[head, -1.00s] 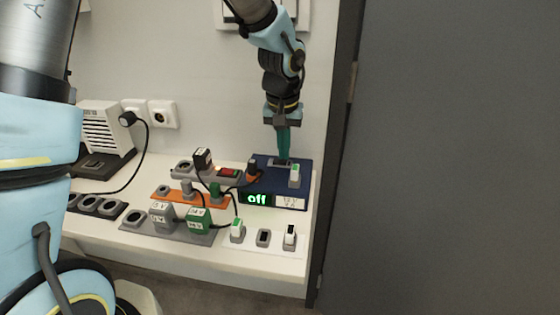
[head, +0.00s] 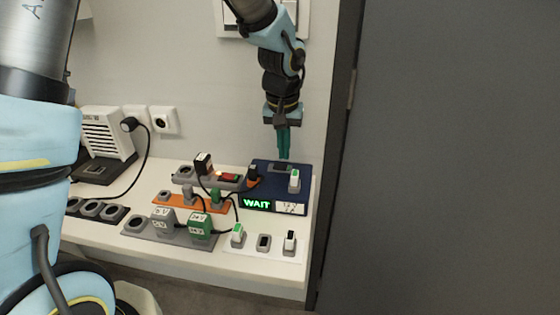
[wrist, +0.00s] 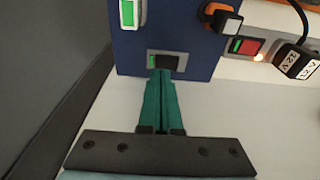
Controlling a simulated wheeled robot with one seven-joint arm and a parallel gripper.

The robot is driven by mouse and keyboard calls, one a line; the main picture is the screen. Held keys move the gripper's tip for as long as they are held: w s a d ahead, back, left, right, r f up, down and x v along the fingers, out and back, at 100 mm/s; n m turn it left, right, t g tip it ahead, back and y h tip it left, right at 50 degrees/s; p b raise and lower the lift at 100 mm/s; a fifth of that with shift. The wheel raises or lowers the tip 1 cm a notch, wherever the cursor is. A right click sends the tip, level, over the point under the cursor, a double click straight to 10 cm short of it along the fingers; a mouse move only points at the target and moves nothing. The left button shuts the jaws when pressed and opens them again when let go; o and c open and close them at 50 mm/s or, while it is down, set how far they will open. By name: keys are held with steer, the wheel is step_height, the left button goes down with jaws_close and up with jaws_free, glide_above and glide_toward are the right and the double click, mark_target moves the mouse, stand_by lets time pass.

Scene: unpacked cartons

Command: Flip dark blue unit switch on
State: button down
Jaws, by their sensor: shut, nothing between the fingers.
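The dark blue unit (head: 262,180) stands at the right end of the white shelf, and its front display (head: 257,204) reads "WAIT" in green. A rocker switch in a grey frame (head: 281,167) is on its top; the wrist view shows this switch (wrist: 170,62) with a green strip at its left and a dark rocker part. My gripper (head: 284,157) has teal fingers pressed together, empty, pointing down just above the switch. In the wrist view the fingertips (wrist: 163,72) overlap the switch's near edge; I cannot tell whether they touch.
A white and green plug (head: 295,180) stands on the unit's right side. A grey strip with a lit red switch (head: 229,178), an orange strip (head: 176,199) and a grey strip with adapters (head: 140,226) lie to the left. A dark panel (head: 450,160) fills the right.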

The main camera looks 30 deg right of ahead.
mark_target(284, 167)
step_height(284, 167, up, 5)
steer(key=p, duration=0.3)
steer(key=shift+f, duration=0.15)
stand_by(0.4)
steer(key=w+a+r+n+y, duration=0.1)
steer(key=w+a+n, duration=0.15)
steer(key=a, duration=1.15)
steer(key=w+a+n, duration=0.2)
steer(key=w+a, duration=0.1)
steer(key=a, duration=1.2)
steer(key=s+a+n, duration=0.2)
steer(key=s+a, duration=0.1)
steer(key=a, duration=0.6)
steer(key=shift+s, duration=0.25)
